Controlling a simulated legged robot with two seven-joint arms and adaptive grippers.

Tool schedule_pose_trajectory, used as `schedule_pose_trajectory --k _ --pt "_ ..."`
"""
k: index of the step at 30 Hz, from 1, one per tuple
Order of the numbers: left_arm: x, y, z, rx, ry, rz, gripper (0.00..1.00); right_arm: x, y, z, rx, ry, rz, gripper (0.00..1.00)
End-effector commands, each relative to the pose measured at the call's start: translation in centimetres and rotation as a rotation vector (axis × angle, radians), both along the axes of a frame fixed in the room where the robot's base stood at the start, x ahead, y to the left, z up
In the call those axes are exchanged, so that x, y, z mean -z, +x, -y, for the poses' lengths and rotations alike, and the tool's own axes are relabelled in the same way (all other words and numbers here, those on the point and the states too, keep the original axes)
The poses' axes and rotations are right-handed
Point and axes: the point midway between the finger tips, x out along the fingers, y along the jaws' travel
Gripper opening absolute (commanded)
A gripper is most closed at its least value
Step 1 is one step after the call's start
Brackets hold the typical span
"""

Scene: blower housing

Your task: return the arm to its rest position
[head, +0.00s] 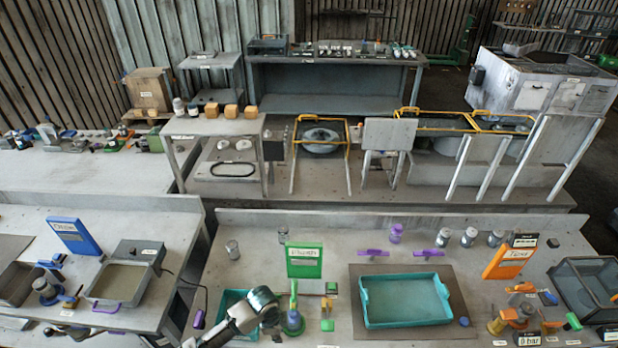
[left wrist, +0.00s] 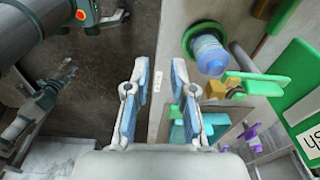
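My left arm comes in from the bottom left of the head view. Its left gripper (head: 270,322) is at the front of the near bench, over the small teal tray (head: 228,299) and left of a blue-and-green fixture (head: 293,320). In the left wrist view the two blue-grey fingers of my left gripper (left wrist: 160,90) stand apart with nothing between them. The fixture, a blue cylinder in a green ring (left wrist: 208,52), lies beyond and right of the fingers, apart from them.
A green sign (head: 304,260) stands behind the fixture. A large teal tray (head: 408,320) lies on a brown mat to the right. An orange sign (head: 508,262) and a dark wire bin (head: 585,280) are farther right. A gap separates the near bench from the left bench.

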Motion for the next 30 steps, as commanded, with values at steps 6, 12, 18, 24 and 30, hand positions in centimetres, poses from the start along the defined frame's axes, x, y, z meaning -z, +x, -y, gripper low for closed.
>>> schedule_pose_trajectory --k 6,12,18,24,30 --pt "0.8 -4.2 2.8 -0.132 -0.110 0.015 0.24 0.0 -0.1 0.0 0.000 0.000 -0.001 0.40" --pt "0.9 -8.9 3.2 -0.425 -0.233 0.031 0.24 0.0 -0.4 0.1 0.000 -0.001 -0.006 0.40" --pt "0.5 -13.0 -0.7 -0.799 -0.274 0.059 0.24 0.0 -0.4 0.1 0.000 -0.002 -0.008 0.40" --pt "0.3 -16.2 -5.1 -1.054 -0.247 0.088 0.24 0.0 -0.5 0.1 0.000 -0.002 -0.008 0.40" --pt "-0.1 -19.5 -9.3 -1.257 -0.193 0.123 0.24 0.0 -0.4 0.1 0.000 -0.001 -0.007 0.40"
